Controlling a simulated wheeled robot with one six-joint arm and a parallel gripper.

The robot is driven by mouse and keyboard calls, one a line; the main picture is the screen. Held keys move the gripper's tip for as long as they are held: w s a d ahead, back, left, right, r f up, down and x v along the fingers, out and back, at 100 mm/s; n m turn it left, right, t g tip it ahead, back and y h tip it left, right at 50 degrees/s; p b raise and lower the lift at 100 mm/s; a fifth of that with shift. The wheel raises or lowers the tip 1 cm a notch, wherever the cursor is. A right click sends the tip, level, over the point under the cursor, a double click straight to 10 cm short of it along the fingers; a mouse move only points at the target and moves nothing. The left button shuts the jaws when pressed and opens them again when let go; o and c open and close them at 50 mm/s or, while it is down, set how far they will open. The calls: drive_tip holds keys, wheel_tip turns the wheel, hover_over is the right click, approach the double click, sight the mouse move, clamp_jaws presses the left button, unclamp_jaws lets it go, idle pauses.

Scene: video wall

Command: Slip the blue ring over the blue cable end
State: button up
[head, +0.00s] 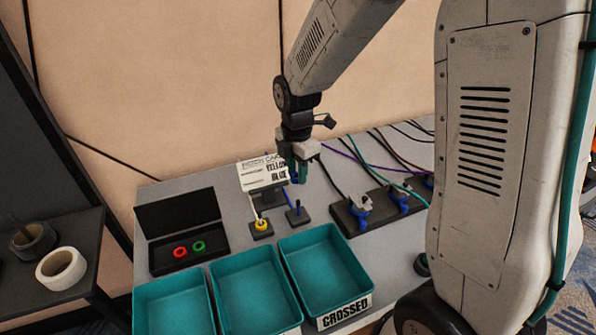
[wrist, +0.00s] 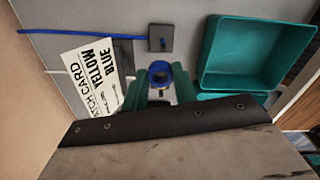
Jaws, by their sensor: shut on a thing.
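My gripper (head: 298,168) is shut on the blue ring (wrist: 160,73), held between its teal fingertips in the wrist view. In the head view the ring is mostly hidden by the fingers. The blue cable end (head: 297,206) stands upright from a small dark block (wrist: 161,38) on the grey table. My gripper is above the table, close to this block and behind it in the head view. The ring is apart from the cable end. The blue cable (wrist: 85,34) runs to the block in the wrist view.
A yellow ring (head: 261,225) sits around the neighbouring cable end. A patch card (head: 262,174) reading yellow, blue stands behind. A black case (head: 205,248) holds a red and a green ring. Teal trays (head: 322,230) line the front; a dark strip with clamped cables (head: 352,228) lies right.

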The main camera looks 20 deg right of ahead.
drive_tip(key=shift+s+f+n, duration=0.25)
drive_tip(key=shift+s+n, duration=0.05)
drive_tip(key=shift+f, duration=2.85)
drive_tip(key=shift+d, duration=0.15)
drive_tip(key=shift+f, duration=0.35)
drive_tip(key=shift+f, duration=0.55)
drive_tip(key=shift+f, duration=0.2)
drive_tip(key=shift+f, duration=0.35)
drive_tip(key=shift+f, duration=0.15)
